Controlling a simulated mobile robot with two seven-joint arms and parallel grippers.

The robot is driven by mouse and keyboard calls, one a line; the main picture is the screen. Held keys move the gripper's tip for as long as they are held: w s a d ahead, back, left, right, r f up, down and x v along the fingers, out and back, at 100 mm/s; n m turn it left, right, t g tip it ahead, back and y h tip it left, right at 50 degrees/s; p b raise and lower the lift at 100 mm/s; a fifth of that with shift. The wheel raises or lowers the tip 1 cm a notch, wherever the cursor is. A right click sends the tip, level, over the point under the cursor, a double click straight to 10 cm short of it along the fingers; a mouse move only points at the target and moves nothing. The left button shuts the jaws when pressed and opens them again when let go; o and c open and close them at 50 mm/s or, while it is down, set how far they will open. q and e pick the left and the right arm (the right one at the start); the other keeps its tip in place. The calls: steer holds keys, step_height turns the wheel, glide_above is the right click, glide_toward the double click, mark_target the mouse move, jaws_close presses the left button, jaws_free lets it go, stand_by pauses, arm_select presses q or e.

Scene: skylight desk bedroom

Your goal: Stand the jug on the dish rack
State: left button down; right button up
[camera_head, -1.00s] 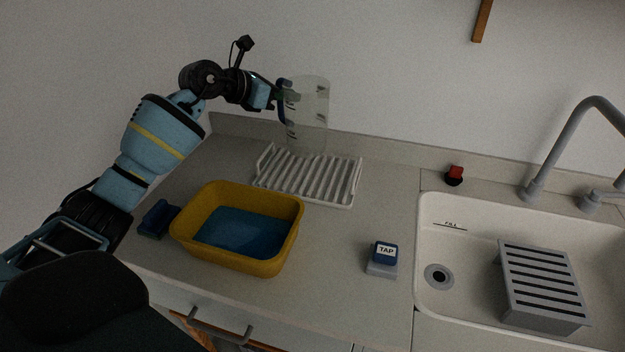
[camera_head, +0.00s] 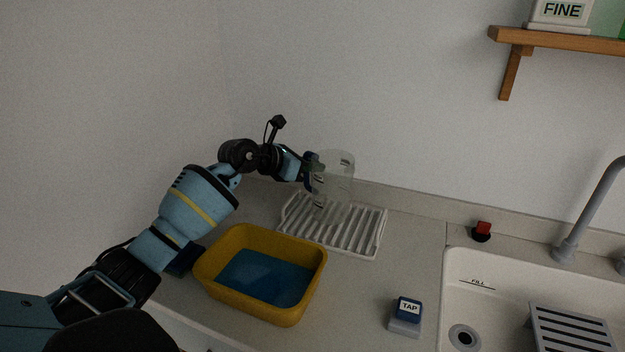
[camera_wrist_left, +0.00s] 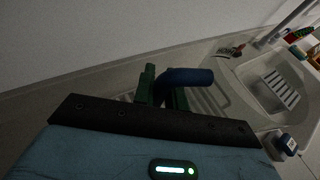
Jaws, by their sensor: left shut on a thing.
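The clear jug (camera_head: 335,175) with a blue handle is upright in the head view, its lower part overlapping the back half of the white dish rack (camera_head: 372,245). I cannot tell whether its base touches the slats. My left gripper (camera_head: 307,170) is shut on the jug's handle, at the jug's left side. In the left wrist view the blue handle (camera_wrist_left: 190,76) sits between the green fingers of my left gripper (camera_wrist_left: 163,92), and the rack's slats (camera_wrist_left: 207,103) show behind. The clear body is hard to make out there. My right gripper is not in view.
A yellow basin (camera_head: 285,316) with blue inside stands in front of the rack. A blue-and-grey TAP block (camera_head: 406,317) stands right of it. The sink (camera_head: 490,300) with a grey slotted block (camera_head: 570,330) is at right. A shelf (camera_head: 560,38) hangs above. Counter between rack and sink is clear.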

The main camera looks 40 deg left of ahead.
arm_select(q)
steer(key=shift+f, duration=1.85)
steer(key=shift+f, duration=0.2)
steer(key=c, duration=1.4)
jaws_free()
steer(key=shift+c, duration=0.2)
steer(key=shift+r, duration=0.15)
steer(key=v, duration=1.2)
steer(key=shift+b, duration=0.35)
